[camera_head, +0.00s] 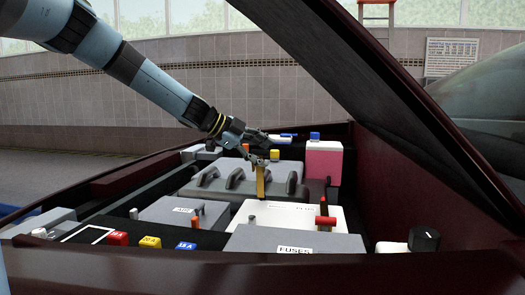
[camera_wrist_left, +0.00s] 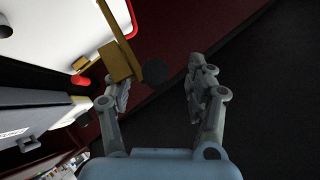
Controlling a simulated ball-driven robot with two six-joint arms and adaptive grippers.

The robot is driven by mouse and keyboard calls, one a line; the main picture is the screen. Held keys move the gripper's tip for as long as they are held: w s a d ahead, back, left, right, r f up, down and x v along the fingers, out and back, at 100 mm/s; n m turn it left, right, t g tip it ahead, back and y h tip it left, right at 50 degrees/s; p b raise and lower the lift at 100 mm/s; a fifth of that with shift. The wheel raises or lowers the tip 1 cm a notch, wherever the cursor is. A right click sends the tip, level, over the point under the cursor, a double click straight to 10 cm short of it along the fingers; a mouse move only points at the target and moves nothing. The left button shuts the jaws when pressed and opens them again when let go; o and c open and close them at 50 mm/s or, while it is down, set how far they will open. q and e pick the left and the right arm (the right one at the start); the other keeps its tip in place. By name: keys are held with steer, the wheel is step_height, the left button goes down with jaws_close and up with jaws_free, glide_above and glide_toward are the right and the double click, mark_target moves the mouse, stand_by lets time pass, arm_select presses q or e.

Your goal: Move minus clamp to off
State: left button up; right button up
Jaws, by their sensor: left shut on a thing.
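A gold-coloured upright piece, which looks like the minus clamp (camera_head: 261,182), stands at the back edge of the white battery (camera_head: 290,217). My left gripper (camera_head: 262,157) is at its top and shut on it. In the left wrist view the clamp (camera_wrist_left: 119,62) shows beside the left finger of the gripper (camera_wrist_left: 158,88). The fingers look spread there, so the exact contact is hard to see. A grey post (camera_head: 252,220) and a red-and-dark terminal (camera_head: 325,216) stand on the battery. My right gripper is not in view.
A grey engine cover (camera_head: 225,178) with dark curved pieces lies behind the battery. A grey fuse box (camera_head: 270,240) is in front. A pink tank (camera_head: 323,160) and a black knob (camera_head: 424,239) are at the right. The raised hood (camera_head: 400,100) slants overhead.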

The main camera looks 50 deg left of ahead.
arm_select(q)
steer(key=shift+s+a+r+p, duration=0.1)
steer(key=shift+a+r+p, duration=0.5)
steer(key=shift+r, duration=0.15)
steer(key=shift+s+a+r+p, duration=0.45)
steer(key=shift+a+r+p, duration=0.05)
steer(key=shift+s+a+r, duration=0.1)
steer(key=shift+a+r, duration=0.1)
steer(key=s+a+r+p, duration=0.3)
steer(key=a+r+p, duration=0.2)
steer(key=p, duration=0.1)
steer(key=shift+s+r+p, duration=0.35)
steer(key=shift+s, duration=0.05)
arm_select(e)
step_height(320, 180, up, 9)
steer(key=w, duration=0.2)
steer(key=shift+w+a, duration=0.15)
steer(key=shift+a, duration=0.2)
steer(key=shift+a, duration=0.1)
